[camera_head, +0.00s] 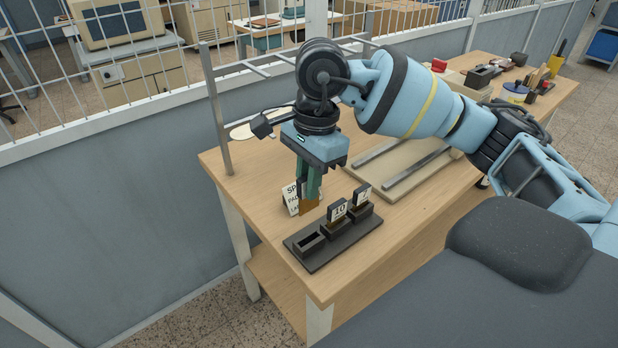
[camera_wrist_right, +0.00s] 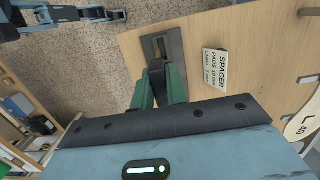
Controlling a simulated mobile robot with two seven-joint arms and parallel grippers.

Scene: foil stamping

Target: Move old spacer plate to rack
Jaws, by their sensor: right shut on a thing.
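My right gripper (camera_head: 311,187) points down with its green fingers shut on a thin plate with a brown lower part (camera_head: 309,206). I take it to be the old spacer plate. The plate is upright, beside the dark rack (camera_head: 318,258) in the head view; I cannot tell its exact height or whether it touches anything. The rack has an empty slot block (camera_head: 309,244) at its left end. A plate marked 10 (camera_head: 339,210) and a plate marked 7 (camera_head: 362,196) stand in the other two. In the wrist view the fingers (camera_wrist_right: 161,75) partly hide the rack (camera_wrist_right: 173,43).
A small sign reading SPACER PADS 10 mm, LABEL 7 mm (camera_wrist_right: 215,67) stands close to the fingers. A light board with two metal bars (camera_head: 400,172) lies behind the rack. A metal rail post (camera_head: 217,115) rises at the left table edge. Several items crowd the far end.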

